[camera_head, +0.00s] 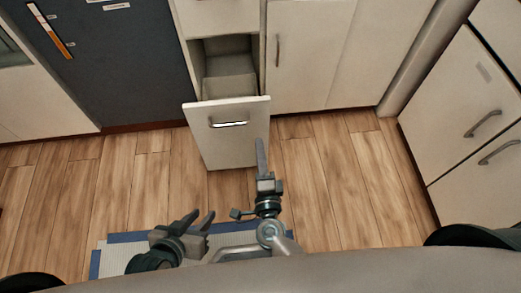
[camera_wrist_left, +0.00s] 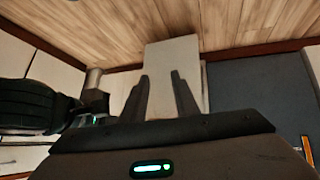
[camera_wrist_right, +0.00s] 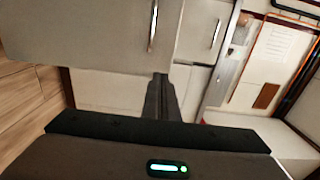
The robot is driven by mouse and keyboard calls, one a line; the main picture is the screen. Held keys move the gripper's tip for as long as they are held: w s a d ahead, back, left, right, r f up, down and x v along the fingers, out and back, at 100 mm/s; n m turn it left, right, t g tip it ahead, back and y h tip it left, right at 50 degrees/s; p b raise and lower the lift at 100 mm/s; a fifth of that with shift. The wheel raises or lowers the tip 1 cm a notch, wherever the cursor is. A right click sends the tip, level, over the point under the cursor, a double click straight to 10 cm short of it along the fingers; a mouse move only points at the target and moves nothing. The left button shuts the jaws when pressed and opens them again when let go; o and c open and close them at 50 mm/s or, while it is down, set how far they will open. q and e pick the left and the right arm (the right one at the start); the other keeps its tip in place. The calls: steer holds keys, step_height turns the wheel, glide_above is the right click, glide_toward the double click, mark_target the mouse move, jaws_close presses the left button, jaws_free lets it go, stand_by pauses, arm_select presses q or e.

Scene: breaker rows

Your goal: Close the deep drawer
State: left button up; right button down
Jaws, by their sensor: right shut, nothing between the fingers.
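The deep drawer is pulled out from the white cabinet in the head view. Its tall pale front (camera_head: 233,148) has a grey bar handle (camera_head: 229,122), and its inside (camera_head: 230,88) looks empty where it shows. My right gripper (camera_head: 261,143) is shut and empty, its fingertips overlapping the front's right edge in the picture; I cannot tell whether they touch. It also shows in the right wrist view (camera_wrist_right: 160,82). My left gripper (camera_head: 201,215) is open and empty, nearer to me than the drawer. In the left wrist view, a pale panel (camera_wrist_left: 172,68), apparently the drawer front, shows beyond its open fingers (camera_wrist_left: 160,82).
A dark grey appliance front (camera_head: 110,75) stands left of the drawer. A closed cabinet door (camera_head: 305,60) is on its right, and more cabinets with handles (camera_head: 483,122) stand far right. Wooden floor (camera_head: 335,165) lies clear around the drawer. A blue-edged mat (camera_head: 115,262) lies near me.

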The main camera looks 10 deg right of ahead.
glide_toward(255, 108)
steer(key=w, duration=0.5)
steer(key=shift+w+b, duration=0.3)
steer(key=shift+w, duration=0.45)
arm_select(q)
steer(key=shift+w+d+r+t, duration=0.4)
steer(key=shift+w+r+t, duration=0.2)
steer(key=shift+w, duration=0.15)
steer(key=shift+s+a+f, duration=0.1)
steer(key=shift+s, duration=0.05)
arm_select(e)
steer(key=shift+w, duration=0.1)
